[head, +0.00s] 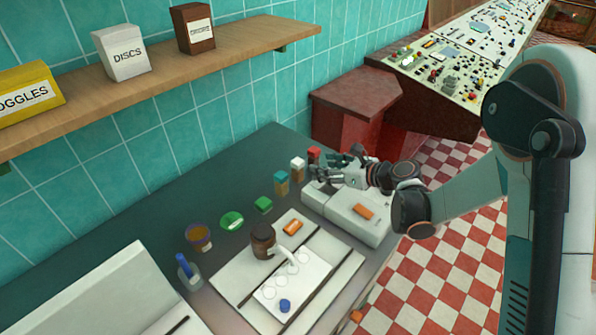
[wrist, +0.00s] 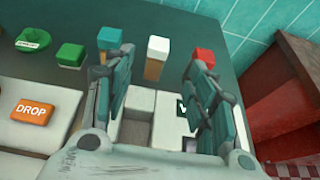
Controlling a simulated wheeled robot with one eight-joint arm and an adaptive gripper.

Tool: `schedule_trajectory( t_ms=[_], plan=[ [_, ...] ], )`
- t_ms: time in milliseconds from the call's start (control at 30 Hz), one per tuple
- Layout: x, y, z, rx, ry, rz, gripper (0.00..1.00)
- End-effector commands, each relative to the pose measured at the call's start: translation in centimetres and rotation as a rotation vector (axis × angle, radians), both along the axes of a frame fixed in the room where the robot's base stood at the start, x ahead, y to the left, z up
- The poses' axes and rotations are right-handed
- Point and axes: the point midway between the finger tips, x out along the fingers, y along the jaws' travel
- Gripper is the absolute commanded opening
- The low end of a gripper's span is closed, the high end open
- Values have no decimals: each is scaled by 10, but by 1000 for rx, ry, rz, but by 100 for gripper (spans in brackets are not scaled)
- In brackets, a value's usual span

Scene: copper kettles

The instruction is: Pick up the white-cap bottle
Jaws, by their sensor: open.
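The white-cap bottle (head: 297,170) stands upright on the dark counter near the tiled wall, in a row with a teal-cap and a red-cap bottle. In the wrist view its white cap and orange-brown body (wrist: 155,68) show in the gap between my fingers, beyond the fingertips. My gripper (head: 325,172) is open and empty, over the back of the white machine and just right of the bottle in the head view. In the wrist view my gripper's fingers (wrist: 160,72) stand on both sides of the bottle's image. I see no contact with it.
The teal-cap bottle (head: 281,183) and red-cap bottle (head: 314,157) stand close on either side. A green block (head: 263,204) sits left. A wooden shelf (head: 240,42) hangs on the wall.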

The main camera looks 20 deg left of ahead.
Motion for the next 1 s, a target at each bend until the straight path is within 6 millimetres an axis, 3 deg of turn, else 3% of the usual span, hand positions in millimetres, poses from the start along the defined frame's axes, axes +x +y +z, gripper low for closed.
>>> schedule_trajectory(
  t_ms=[100,300,567,1000],
  plan=[
    [8,22,-12,0,-1,3,52],
    [20,48,-23,-2,-2,1,52],
    [25,60,-28,-2,-3,0,52],
    [39,100,-50,-3,-3,1,52]
  ],
)
